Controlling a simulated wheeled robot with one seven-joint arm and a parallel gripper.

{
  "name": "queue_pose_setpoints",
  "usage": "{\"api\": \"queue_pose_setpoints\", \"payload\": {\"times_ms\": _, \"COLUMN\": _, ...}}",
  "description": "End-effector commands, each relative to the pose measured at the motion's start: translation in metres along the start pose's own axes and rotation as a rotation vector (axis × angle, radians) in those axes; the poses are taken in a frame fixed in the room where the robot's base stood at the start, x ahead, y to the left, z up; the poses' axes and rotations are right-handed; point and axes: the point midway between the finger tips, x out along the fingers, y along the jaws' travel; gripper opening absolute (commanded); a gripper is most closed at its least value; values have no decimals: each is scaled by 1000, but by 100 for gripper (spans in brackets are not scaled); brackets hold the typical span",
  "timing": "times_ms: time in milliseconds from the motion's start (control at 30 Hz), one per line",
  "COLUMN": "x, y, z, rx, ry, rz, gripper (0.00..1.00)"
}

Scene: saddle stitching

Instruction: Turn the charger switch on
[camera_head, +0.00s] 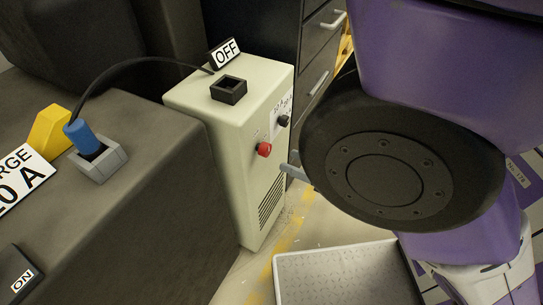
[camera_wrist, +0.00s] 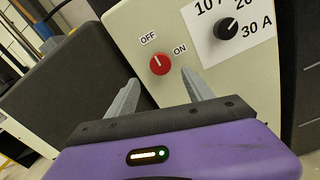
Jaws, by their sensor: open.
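The charger (camera_head: 225,110) is a cream-coloured box standing on the floor in the head view. Its red switch knob (camera_head: 264,149) is on the front face. In the wrist view, the red knob (camera_wrist: 160,64) sits below OFF and ON labels, and its white mark appears to point towards OFF. My gripper (camera_wrist: 160,80) is open and empty, with its fingers spread to either side of the knob in the picture. Contact cannot be told. In the head view, my gripper (camera_head: 289,167) shows only grey finger parts just right of the knob; my arm hides the rest.
A black current dial (camera_wrist: 227,28) is up and right of the red knob. An OFF sign (camera_head: 226,52) and black socket (camera_head: 229,90) are on top of the charger. A blue plug (camera_head: 80,134) with a black cable stands in a grey socket on the dark block at left.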

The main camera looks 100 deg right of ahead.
Motion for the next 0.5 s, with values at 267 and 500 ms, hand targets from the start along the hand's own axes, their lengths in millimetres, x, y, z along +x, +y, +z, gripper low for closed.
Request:
{"api": "queue_pose_setpoints", "payload": {"times_ms": 267, "x": 31, "y": 0, "z": 2, "rx": -15, "ry": -3, "rz": 1, "gripper": 60}}
{"api": "queue_pose_setpoints", "payload": {"times_ms": 500, "x": 65, "y": -1, "z": 1, "rx": -13, "ry": -1, "rz": 0, "gripper": 60}}
